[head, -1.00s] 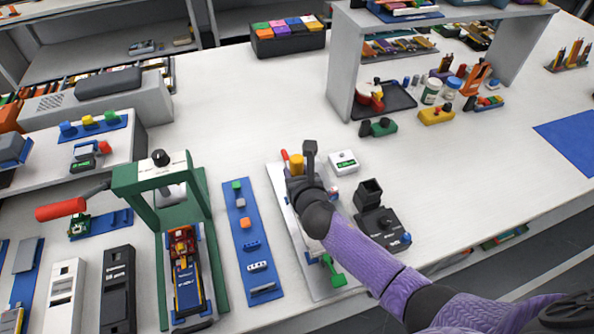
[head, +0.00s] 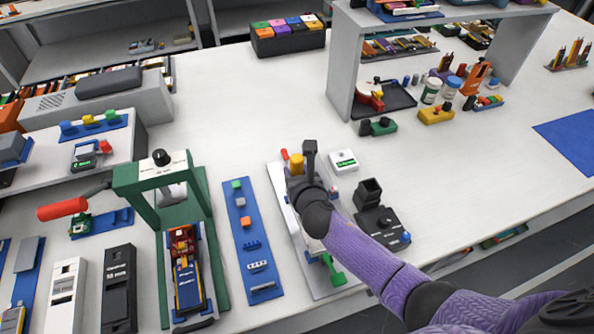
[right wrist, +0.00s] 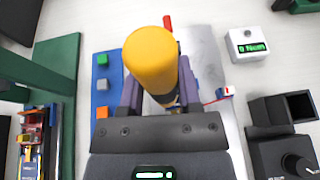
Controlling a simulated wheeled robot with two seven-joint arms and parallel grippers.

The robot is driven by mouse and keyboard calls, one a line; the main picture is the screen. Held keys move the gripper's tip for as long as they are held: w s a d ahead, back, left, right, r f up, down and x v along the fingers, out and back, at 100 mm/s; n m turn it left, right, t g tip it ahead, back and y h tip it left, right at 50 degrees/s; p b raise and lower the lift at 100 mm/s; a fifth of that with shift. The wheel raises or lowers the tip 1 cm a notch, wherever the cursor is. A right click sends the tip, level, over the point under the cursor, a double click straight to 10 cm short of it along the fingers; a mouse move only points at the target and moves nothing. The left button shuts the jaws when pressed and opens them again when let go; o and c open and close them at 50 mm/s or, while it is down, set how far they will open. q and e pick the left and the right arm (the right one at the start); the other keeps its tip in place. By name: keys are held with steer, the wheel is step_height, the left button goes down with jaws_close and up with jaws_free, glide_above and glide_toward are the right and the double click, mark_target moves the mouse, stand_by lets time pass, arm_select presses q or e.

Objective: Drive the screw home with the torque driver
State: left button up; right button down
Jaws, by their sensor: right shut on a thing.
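My right gripper (right wrist: 157,98) is shut on the torque driver (right wrist: 152,60), whose thick yellow handle stands up between the fingers in the right wrist view. In the head view the yellow handle (head: 296,162) shows just beyond the dark wrist of my right arm. The driver is over a light metal plate (head: 276,177). The driver's tip and the screw are hidden behind the gripper and handle, so I cannot tell whether they touch. My left gripper is not in view.
A blue strip (head: 262,285) with small coloured parts lies left of the plate. A green press frame (head: 203,200) with a red handle stands further left. A white display box (head: 343,160) and a black device (head: 378,222) stand to the right. The table's middle right is clear.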

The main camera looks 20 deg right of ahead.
stand_by(0.6)
steer(key=shift+f, duration=0.2)
steer(key=shift+f+b, duration=0.5)
steer(key=shift+b, duration=0.05)
stand_by(0.4)
stand_by(0.5)
steer(key=shift+f+p, duration=0.25)
steer(key=shift+p, duration=0.05)
stand_by(0.5)
